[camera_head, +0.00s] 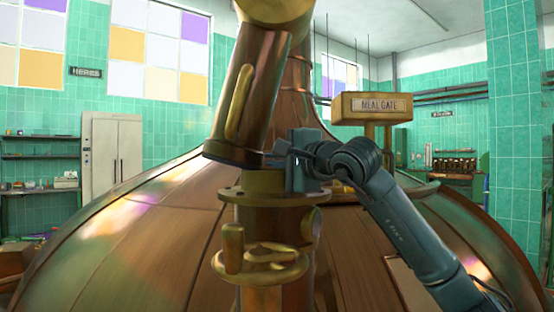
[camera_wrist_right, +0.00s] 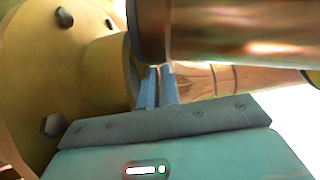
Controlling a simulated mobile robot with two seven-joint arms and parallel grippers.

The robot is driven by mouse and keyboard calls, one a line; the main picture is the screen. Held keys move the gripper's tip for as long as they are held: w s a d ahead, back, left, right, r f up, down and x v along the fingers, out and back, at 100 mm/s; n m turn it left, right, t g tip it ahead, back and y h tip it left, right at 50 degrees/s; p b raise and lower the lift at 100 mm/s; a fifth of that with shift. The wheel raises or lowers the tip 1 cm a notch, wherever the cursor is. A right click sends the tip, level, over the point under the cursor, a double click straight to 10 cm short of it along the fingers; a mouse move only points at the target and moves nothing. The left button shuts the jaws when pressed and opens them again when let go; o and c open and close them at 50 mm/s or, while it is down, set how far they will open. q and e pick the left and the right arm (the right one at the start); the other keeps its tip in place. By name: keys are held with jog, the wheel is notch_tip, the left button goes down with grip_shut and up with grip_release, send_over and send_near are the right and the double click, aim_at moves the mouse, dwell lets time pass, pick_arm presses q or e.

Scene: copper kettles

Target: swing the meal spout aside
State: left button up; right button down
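The meal spout (camera_head: 262,75) is a copper pipe with a long brass handle (camera_head: 240,102). It hangs tilted from a brass joint (camera_head: 272,8), its open lower end above and left of the flanged brass inlet (camera_head: 262,192). My right gripper (camera_head: 290,160) is beside the spout's lower end, just above the inlet's flange. In the right wrist view, the two fingers of this gripper (camera_wrist_right: 158,86) are close together with nothing visible between them. The spout (camera_wrist_right: 230,30) passes just above them, and the brass flange (camera_wrist_right: 45,90) is on the left. Whether the fingers touch the spout is unclear. My left gripper is out of view.
The large copper kettle dome (camera_head: 150,245) fills the lower view. A brass handwheel (camera_head: 262,265) sticks out below the inlet. A "MEAL GATE" sign box (camera_head: 375,107) stands behind my right arm. A tiled pillar (camera_head: 513,110) is at the right.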

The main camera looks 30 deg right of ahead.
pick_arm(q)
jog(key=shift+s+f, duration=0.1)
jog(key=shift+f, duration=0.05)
pick_arm(e)
jog(key=shift+a+f, duration=0.1)
jog(key=shift+f, duration=0.2)
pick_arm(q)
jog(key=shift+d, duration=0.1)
pick_arm(e)
jog(key=shift+s, duration=0.25)
pick_arm(q)
jog(key=b, duration=0.1)
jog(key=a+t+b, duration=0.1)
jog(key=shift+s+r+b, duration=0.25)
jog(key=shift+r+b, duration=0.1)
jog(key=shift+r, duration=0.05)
pick_arm(e)
jog(key=s+d, duration=0.1)
jog(key=s, duration=1.1)
jog(key=shift+s, duration=0.35)
jog(key=shift+d+r, duration=0.1)
